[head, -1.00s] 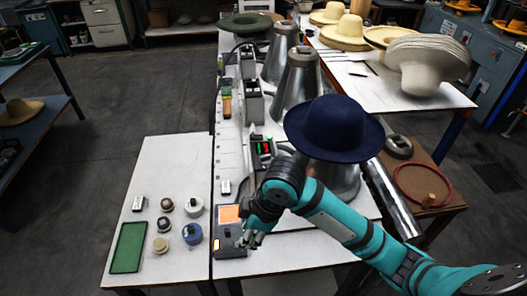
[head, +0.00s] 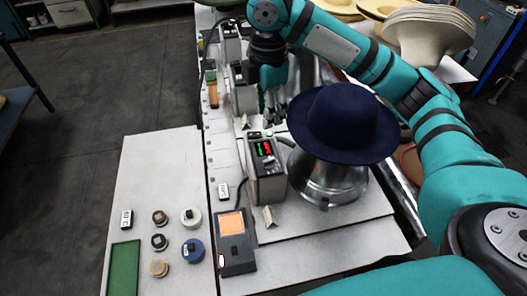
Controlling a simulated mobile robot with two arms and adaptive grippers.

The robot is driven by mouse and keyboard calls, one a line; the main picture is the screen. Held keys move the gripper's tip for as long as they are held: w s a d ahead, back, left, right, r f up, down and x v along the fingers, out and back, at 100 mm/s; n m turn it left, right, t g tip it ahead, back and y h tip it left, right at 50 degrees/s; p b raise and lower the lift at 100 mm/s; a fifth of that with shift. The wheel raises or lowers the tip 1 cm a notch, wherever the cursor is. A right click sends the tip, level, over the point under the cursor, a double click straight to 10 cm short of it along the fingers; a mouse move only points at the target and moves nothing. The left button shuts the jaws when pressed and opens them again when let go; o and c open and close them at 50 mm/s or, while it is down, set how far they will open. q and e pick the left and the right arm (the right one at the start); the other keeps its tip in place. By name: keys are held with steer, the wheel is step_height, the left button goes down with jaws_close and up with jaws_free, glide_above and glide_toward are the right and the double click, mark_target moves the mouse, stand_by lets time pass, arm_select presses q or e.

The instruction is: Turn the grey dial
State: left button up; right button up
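A pale grey-white round dial (head: 190,217) with a dark centre sits on the white side table at the lower left. Beside it are a brown-topped dial (head: 159,217), a dark-topped dial (head: 159,242), a blue dial (head: 193,250) and a tan-topped dial (head: 158,268). My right gripper (head: 272,112) points down beyond the dark control box, at the upper middle, well away from these dials. Its fingers are small and dark against the background, so their opening is unclear. My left gripper is not in view.
A dark blue hat (head: 343,122) sits on a metal form (head: 328,183). A control box (head: 266,172) with red and green digits stands left of it. A device with an orange screen (head: 235,240) and a green mat (head: 124,268) lie in front.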

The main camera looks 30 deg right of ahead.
mark_target(267, 161)
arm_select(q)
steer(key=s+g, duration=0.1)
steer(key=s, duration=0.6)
arm_select(e)
step_height(267, 161, down, 13)
steer(key=shift+s+r+p, duration=0.1)
steer(key=shift+r+p, duration=0.1)
steer(key=shift+p, duration=0.55)
steer(key=shift+f, duration=1.55)
steer(key=c, duration=0.7)
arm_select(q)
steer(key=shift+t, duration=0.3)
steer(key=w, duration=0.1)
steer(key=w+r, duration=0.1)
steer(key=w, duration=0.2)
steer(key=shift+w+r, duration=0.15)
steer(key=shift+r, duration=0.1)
